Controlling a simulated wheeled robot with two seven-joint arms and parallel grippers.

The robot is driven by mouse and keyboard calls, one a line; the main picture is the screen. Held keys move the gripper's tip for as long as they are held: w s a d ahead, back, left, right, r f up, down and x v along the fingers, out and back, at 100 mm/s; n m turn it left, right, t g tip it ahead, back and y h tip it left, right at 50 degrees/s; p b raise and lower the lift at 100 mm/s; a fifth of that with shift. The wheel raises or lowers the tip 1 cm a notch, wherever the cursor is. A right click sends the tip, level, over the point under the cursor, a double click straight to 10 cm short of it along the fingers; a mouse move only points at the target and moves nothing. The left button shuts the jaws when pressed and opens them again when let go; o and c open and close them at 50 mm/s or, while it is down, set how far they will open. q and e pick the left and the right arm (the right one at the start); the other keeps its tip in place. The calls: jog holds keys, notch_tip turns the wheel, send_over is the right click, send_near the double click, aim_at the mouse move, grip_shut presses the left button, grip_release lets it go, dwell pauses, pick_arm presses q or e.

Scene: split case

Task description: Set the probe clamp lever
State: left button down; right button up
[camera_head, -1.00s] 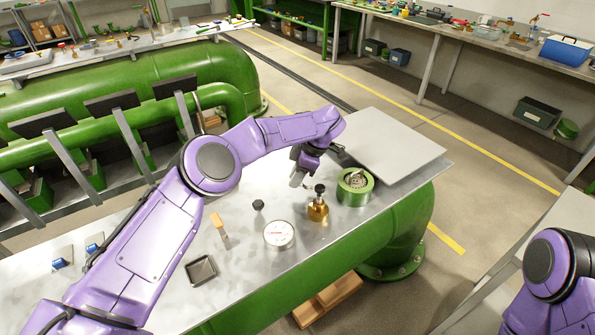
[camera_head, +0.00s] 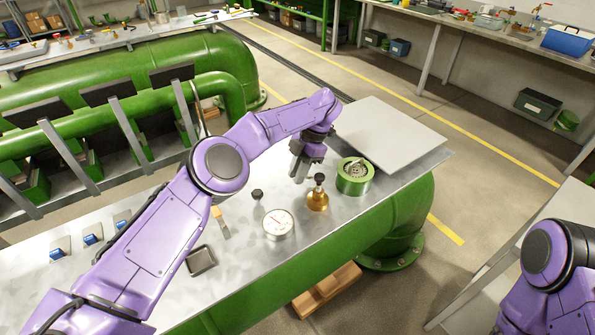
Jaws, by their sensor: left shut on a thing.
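My left gripper (camera_head: 298,174) is over the metal bench top (camera_head: 330,225), just behind and left of a brass fitting (camera_head: 317,202) with a black knob. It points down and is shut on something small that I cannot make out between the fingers. A green round body (camera_head: 353,186) with metal parts in its top stands to the right of the gripper, apart from it. I cannot tell which part is the probe clamp lever. My right gripper is not in view; only part of my right arm shows at the lower right.
A white dial gauge (camera_head: 278,224), a small black knob (camera_head: 257,194), a wood-handled tool (camera_head: 217,213) and a dark square tray (camera_head: 200,260) are on the bench. Small blue parts (camera_head: 92,239) lie at left. A grey plate (camera_head: 392,137) covers the right end.

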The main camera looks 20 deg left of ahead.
pick_arm(q)
jog(key=shift+s+d+f, duration=0.1)
jog(key=shift+s+f, duration=0.05)
jog(key=shift+f, duration=0.1)
jog(key=c, duration=1)
grip_release()
jog(key=shift+r, duration=0.15)
